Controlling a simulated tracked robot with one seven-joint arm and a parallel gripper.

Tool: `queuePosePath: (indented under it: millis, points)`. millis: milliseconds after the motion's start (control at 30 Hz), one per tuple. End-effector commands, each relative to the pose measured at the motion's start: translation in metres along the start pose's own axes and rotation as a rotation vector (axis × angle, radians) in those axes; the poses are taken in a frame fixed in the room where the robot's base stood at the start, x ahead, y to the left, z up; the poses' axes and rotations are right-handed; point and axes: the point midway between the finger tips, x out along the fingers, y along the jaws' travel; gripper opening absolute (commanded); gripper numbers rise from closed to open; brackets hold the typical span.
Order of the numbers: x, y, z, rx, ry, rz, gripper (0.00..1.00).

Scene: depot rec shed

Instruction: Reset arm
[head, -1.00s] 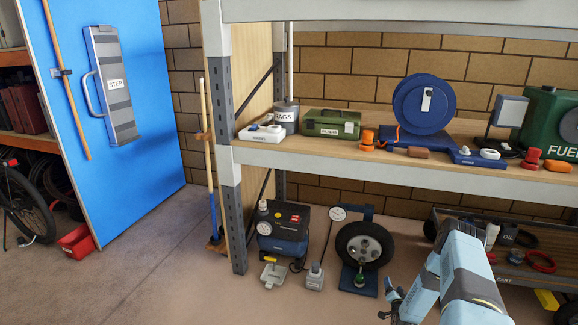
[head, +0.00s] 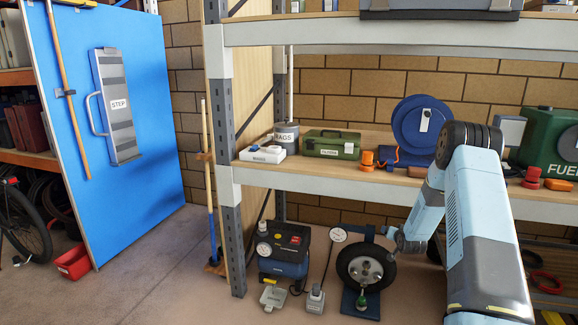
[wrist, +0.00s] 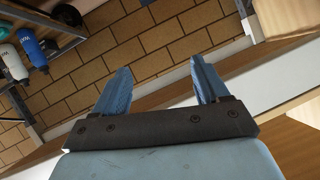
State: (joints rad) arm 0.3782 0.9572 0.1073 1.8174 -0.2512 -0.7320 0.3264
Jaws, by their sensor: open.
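My gripper shows in the wrist view (wrist: 161,78), its two blue fingers spread apart with nothing between them. Beyond them is the brick wall (wrist: 160,35), tilted in that view. In the head view my arm is bent, its elbow in front of the middle shelf (head: 330,178). The forearm slopes down to the left, and its far end is in front of the lower bay, beside the black wheel (head: 352,262). The fingers cannot be made out clearly there.
The shelf holds a green case (head: 331,145), a blue reel (head: 408,120) and a green fuel can (head: 545,150). A compressor (head: 284,250) stands below. Bottles (wrist: 30,47) show at left in the wrist view.

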Motion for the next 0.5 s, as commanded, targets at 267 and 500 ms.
queuePosePath:
  millis: [267,500]
  points:
    - [-0.057,-0.048,-0.068,-0.076,-0.067,0.026,0.74]
    - [-0.115,-0.084,-0.112,-0.131,-0.127,0.050,0.74]
